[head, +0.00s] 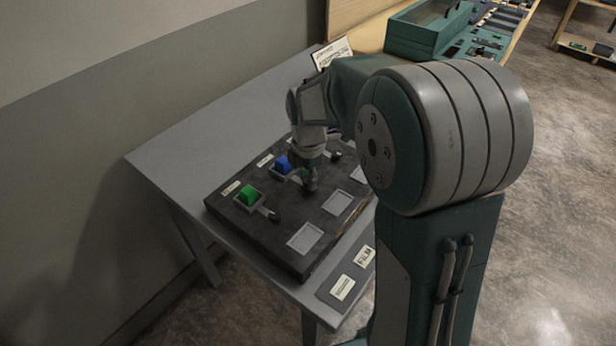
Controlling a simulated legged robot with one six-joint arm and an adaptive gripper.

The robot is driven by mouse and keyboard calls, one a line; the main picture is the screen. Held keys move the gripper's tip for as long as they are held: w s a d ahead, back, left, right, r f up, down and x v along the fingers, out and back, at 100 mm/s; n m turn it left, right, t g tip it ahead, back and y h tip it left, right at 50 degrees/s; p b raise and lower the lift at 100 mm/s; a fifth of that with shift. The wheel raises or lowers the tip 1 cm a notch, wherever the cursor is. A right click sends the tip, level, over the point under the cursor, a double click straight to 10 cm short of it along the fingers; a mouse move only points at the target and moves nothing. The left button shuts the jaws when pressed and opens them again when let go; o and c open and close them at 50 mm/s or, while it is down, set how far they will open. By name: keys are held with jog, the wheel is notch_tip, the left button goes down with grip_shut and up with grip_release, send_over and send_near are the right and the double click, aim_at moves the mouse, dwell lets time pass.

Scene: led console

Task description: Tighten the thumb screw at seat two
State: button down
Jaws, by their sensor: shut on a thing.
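A dark console board (262,240) lies on a grey table. A blue block (282,165) sits in the middle seat of its back row, partly behind my gripper. My gripper (311,189) points down just right of the blue block, shut at the place of that seat's thumb screw. The screw itself is hidden by the fingers. A green block (249,197) sits in the nearer seat, with a dark thumb screw (273,215) beside it. Another dark screw (336,155) shows behind my gripper. Which number each seat has is too small to read.
Pale empty recesses (305,239) line the board's front side. A plate with white labels (342,288) is at the table's front edge. The grey table (165,155) is clear at left. A teal bin (425,30) stands on a bench behind.

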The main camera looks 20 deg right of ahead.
jog(key=m, duration=0.4)
jog(key=shift+w, duration=0.1)
jog(key=m, duration=0.4)
jog(key=shift+r+m, duration=0.1)
jog(key=shift+m, duration=0.3)
jog(key=m, duration=0.4)
jog(key=shift+w+m, duration=0.1)
jog(key=shift+m, duration=0.2)
jog(key=m, duration=0.8)
jog(key=shift+r, duration=0.1)
jog(key=m, duration=0.4)
jog(key=shift+m, duration=0.3)
jog(key=m, duration=0.8)
jog(key=shift+m, duration=0.3)
